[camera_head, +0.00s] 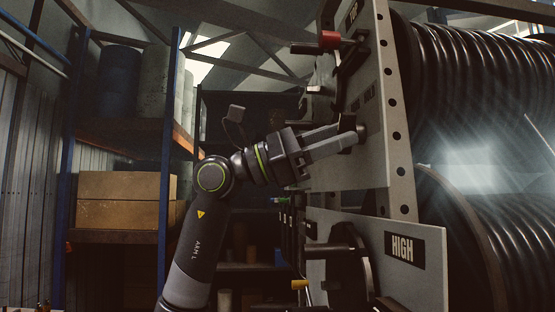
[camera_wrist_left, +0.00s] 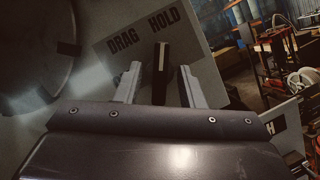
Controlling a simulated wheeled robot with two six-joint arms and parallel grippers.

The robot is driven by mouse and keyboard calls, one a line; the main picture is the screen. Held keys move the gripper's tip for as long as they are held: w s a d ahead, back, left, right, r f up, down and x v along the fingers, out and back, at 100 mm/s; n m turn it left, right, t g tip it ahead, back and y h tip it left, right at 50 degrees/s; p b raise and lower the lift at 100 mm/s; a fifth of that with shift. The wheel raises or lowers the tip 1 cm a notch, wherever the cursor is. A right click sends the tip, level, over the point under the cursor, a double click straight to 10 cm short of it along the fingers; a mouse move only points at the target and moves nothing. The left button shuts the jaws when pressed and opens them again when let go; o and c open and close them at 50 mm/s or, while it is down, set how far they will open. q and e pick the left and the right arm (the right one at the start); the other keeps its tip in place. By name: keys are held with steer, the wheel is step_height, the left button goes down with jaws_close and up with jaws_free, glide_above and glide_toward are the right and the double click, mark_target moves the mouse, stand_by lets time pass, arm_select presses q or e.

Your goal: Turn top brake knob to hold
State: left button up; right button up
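The brake knob (camera_wrist_left: 161,72), a dark bar with a pale edge, stands out from a grey plate (camera_wrist_left: 215,88) marked DRAG and HOLD in the left wrist view. Its far end lies below the gap between the two words; which one it is set to I cannot tell. My left gripper (camera_wrist_left: 160,70) is open, one finger on each side of the knob, with gaps showing. In the head view, the left gripper (camera_head: 352,128) reaches the upper grey panel (camera_head: 372,98), its fingers largely hiding the knob there. My right gripper is not in view.
A red-ended handle (camera_head: 329,40) sticks out above my left gripper. Below is a panel marked HIGH (camera_head: 402,248) with a dark hub. Large hose reels (camera_head: 480,90) fill the right side. Shelving with cardboard boxes (camera_head: 122,186) stands at left.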

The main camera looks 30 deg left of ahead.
arm_select(q)
steer(key=b+v, duration=0.9)
steer(key=v, duration=0.8)
steer(key=shift+a, duration=0.15)
steer(key=shift+f, duration=0.1)
